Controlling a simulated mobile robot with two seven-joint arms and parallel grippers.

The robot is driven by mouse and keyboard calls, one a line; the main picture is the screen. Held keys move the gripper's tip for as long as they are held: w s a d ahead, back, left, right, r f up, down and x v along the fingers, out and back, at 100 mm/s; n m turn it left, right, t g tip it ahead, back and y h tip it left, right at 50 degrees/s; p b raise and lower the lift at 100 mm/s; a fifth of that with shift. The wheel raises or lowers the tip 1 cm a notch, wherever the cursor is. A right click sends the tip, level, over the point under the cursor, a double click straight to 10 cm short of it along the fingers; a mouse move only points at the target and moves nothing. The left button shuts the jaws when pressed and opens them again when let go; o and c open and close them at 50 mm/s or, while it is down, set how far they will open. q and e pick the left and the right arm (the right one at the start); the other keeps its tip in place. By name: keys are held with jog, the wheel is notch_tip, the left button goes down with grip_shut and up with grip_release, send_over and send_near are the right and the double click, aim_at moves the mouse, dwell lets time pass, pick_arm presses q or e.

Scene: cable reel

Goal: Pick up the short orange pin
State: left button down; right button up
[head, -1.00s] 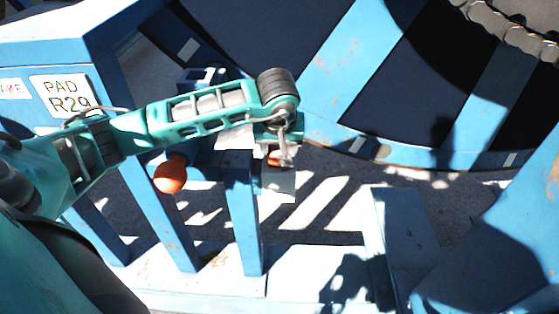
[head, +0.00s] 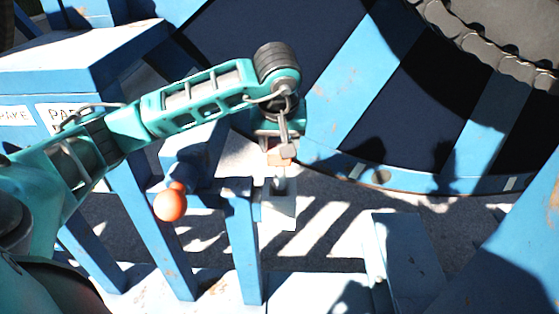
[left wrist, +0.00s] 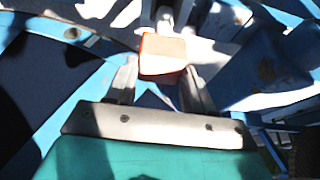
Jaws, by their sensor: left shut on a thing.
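The short orange pin shows in the left wrist view as an orange-edged block (left wrist: 162,53) between the fingertips. In the head view its orange head (head: 274,158) is partly hidden by the fingers. My left gripper (head: 284,150) is shut on the pin, pointing down; its two fingers also show in the left wrist view (left wrist: 158,78). A grey piece shows just below the orange head, above a pale plate (head: 280,208). I cannot tell whether the pin's lower end is clear of the frame. My right gripper is not in view.
A lever with a round orange knob (head: 170,205) stands left of the gripper on the blue frame (head: 246,250). The big blue and dark reel (head: 345,95) is close on the right, with a heavy chain (head: 480,40) at the upper right. Open ground shows between the frame bars.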

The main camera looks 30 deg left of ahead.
pick_arm(q)
notch_tip(320, 180, up, 11)
jog(key=shift+r, duration=0.15)
jog(key=shift+p, duration=0.3)
jog(key=shift+r+p, duration=0.45)
